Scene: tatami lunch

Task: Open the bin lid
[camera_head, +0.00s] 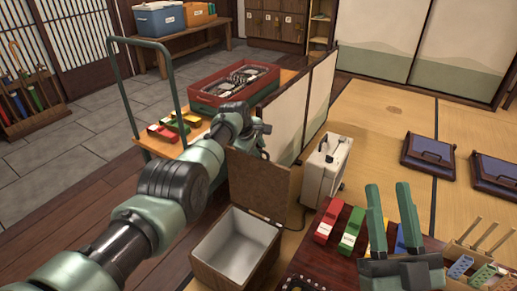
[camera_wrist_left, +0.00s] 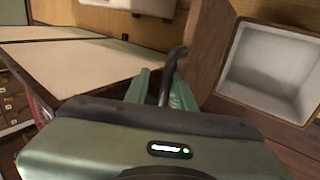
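The bin (camera_head: 222,273) is a brown box with a pale lining, in the lower middle of the head view. Its brown lid (camera_head: 258,188) stands roughly upright at the back edge, so the bin's inside is exposed and looks empty. The bin's pale inside also shows at the right of the left wrist view (camera_wrist_left: 270,75). My left gripper (camera_head: 262,142) is by the lid's top edge. In the left wrist view its green fingers (camera_wrist_left: 160,92) are apart, with a dark curved bar (camera_wrist_left: 172,70), perhaps the lid's handle, between them. My right gripper (camera_head: 391,208) is open and empty.
A low table (camera_head: 300,262) with colored boxes is at lower right. A white case (camera_head: 325,168) stands behind the lid, near a folding screen (camera_head: 305,110). A green-handled cart (camera_head: 122,85) with a red crate (camera_head: 205,100) is behind my left arm.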

